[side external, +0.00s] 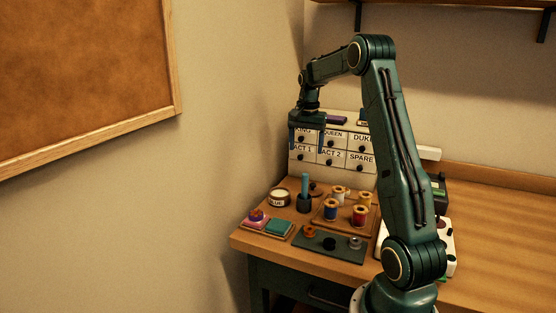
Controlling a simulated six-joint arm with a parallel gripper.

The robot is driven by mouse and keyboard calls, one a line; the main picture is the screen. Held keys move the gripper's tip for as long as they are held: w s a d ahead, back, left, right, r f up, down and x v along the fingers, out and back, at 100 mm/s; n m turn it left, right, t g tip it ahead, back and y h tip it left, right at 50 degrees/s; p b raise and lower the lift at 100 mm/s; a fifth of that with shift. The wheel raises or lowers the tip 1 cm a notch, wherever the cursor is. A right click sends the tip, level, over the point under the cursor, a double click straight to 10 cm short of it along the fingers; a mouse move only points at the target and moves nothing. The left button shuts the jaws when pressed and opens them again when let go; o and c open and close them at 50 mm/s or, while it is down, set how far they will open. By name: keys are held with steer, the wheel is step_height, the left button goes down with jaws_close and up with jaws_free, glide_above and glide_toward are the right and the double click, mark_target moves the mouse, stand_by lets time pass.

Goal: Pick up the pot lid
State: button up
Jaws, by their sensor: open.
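My gripper (306,147) points down with its two fingers apart and nothing between them. It hangs well above the table, in front of the labelled drawer unit. A small round pot (280,198) with a label stands at the table's left side, below and to the left of my gripper. Its top looks pale, and I cannot tell whether a lid is on it. A small dark brown piece (316,189) lies behind a dark cup; it may be the pot lid, but it is partly hidden and too small to be sure.
The dark cup (304,204) holds an upright teal stick. Thread spools stand on a wooden tray (328,218). A dark mat (312,241) with small round items and a tray with coloured pads (280,228) lie in front. The drawer unit (333,146) stands behind.

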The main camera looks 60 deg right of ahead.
steer(key=m, duration=0.1)
glide_above(313, 184)
step_height(313, 184, down, 3)
steer(key=shift+w+f, duration=0.15)
steer(key=shift+f, duration=4.05)
steer(key=shift+f, duration=0.1)
steer(key=shift+d+f, duration=0.1)
steer(key=shift+f, duration=2.4)
steer(key=shift+c, duration=0.2)
steer(key=c, duration=0.6)
